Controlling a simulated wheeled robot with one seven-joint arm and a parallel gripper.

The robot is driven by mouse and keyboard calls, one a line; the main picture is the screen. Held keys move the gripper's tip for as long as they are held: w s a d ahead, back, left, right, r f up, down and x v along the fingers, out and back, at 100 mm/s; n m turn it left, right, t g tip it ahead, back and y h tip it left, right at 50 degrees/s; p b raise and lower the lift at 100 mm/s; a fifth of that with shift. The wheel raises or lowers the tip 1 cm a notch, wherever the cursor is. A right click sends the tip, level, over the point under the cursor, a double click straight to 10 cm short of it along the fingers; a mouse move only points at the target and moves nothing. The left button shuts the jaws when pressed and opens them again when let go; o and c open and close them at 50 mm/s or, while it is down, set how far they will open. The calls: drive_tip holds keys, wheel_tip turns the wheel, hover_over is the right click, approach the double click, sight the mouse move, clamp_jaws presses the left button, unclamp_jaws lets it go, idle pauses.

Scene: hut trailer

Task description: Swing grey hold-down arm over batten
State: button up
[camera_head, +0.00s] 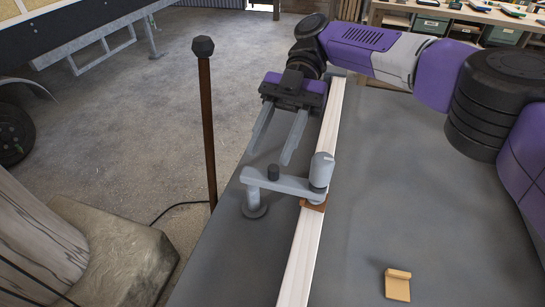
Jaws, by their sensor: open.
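The grey hold-down arm (288,184) stands on a round foot at the left of the grey worktop. It reaches right across the white batten (300,255), and its thick cylindrical end (321,171) is over the batten. A small brown pad (313,205) shows beneath that end; I cannot tell whether it presses on the batten. I see no contact.
A small tan angled block (398,284) lies on the grey worktop (400,210) to the right. A brown post with a dark cap (203,110) rises beside the left edge. A bench with boxes (430,22) stands at the back right. The worktop right of the batten is mostly clear.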

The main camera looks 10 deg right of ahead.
sight(273, 170)
wheel_tip(273, 170, up, 13)
drive_tip(key=p, duration=0.9)
drive_tip(key=shift+r, duration=0.15)
